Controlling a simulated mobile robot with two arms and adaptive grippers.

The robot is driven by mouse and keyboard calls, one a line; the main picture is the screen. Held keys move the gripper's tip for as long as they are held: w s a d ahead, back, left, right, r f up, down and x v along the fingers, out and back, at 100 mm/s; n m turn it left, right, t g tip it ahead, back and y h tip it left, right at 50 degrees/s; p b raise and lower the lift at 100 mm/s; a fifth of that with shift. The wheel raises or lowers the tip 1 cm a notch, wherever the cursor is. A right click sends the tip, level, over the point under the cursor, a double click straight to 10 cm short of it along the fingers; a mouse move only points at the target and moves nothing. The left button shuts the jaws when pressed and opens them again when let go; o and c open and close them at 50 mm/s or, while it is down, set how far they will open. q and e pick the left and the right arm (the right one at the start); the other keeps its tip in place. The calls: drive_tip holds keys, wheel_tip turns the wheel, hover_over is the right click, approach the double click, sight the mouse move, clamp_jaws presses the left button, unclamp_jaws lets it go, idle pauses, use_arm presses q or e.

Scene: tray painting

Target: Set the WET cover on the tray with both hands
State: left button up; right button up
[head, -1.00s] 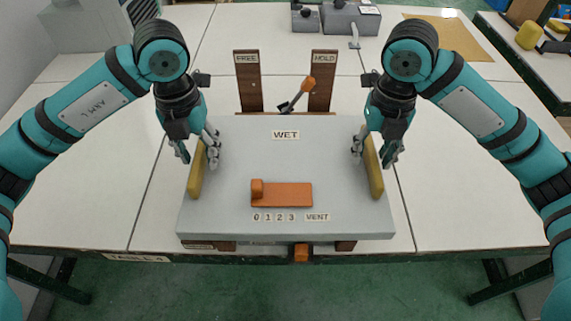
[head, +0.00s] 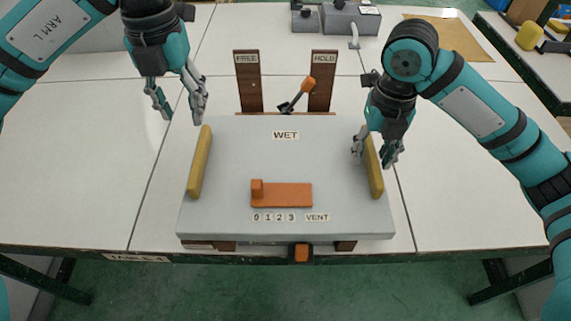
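The grey WET cover (head: 230,165) lies flat at the front of the table, with yellow bar handles along its left (head: 199,165) and right (head: 374,170) edges. The tray under it is mostly hidden; only a strip shows below the cover's front edge. My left gripper (head: 177,105) is open and empty, above and beyond the left handle, clear of it. My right gripper (head: 374,157) is at the far part of the right handle, its fingers spread on either side of the bar.
An orange slider (head: 285,195) sits on the cover above the 0-1-2-3 VENT marks. Behind it stand FREE (head: 248,85) and HOLD (head: 322,85) posts, with an orange-tipped lever (head: 307,85) leaning toward HOLD. White tabletop (head: 80,170) is clear on both sides.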

wheel_tip(320, 180, up, 12)
idle(0.5)
idle(0.3)
